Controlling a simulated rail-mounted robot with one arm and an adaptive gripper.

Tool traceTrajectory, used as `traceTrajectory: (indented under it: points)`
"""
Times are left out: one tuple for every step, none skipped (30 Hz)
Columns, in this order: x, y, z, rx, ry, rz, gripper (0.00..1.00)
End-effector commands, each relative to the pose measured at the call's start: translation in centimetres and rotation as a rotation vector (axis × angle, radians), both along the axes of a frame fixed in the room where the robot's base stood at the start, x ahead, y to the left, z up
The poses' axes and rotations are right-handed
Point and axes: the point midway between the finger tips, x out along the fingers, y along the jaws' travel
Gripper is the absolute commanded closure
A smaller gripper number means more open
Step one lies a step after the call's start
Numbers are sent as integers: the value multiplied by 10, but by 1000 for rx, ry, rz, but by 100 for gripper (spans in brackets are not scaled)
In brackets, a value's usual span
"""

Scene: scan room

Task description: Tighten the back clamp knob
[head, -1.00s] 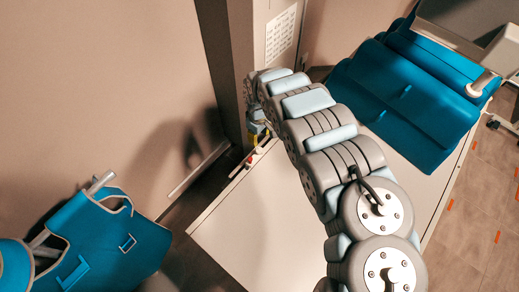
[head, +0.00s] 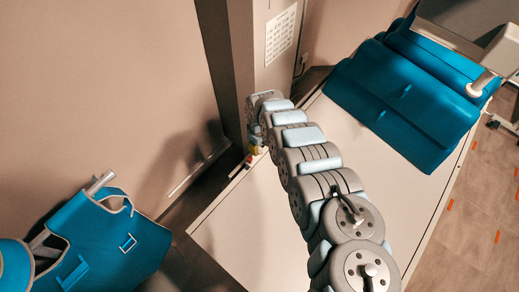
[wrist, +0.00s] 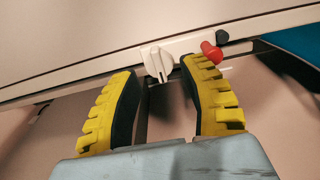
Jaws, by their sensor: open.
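A white knob (wrist: 157,63) with a raised grip bar sits on the pale rail along the table's edge in the wrist view. Which knob is the back clamp knob is not marked. My gripper (wrist: 160,70) is open, with its yellow, black-padded fingers on either side of the white knob. No contact can be made out. A red knob (wrist: 210,52) is just right of the right fingertip, close to it. In the head view my gripper (head: 254,150) is small at the table's far left edge, partly hidden by my arm.
The white table (head: 250,220) has a broad bare top. A blue cushion (head: 400,105) lies on its right part. A grey column (head: 240,60) and the wall stand close behind my gripper. A black knob (wrist: 221,36) is beside the red one.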

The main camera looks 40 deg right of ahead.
Motion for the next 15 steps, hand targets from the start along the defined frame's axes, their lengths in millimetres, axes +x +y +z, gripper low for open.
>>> traceTrajectory:
  points:
    - [0, 0, -4, -2, -1, 0, 56]
    - [1, 0, -6, -2, -3, 0, 56]
    - [2, 1, -10, -1, -4, 1, 56]
    - [2, 1, -12, 0, -4, 1, 56]
    - [2, 2, -15, 1, -3, 1, 56]
    - [2, 2, -18, 1, -4, 0, 56]
    - [2, 1, -19, 1, -4, -1, 56]
    - [2, 1, -21, 1, -5, -1, 56]
    - [3, 0, -22, 0, -6, -1, 56]
    - [3, 0, -24, -1, -6, 0, 56]
    - [3, 0, -25, -2, -6, 0, 56]
    - [2, 0, -26, -1, -5, 1, 56]
    - [2, 0, -28, -2, -3, 1, 56]
    - [1, 0, -29, -2, -3, 1, 56]
    - [1, 0, -30, -1, -1, 1, 56]
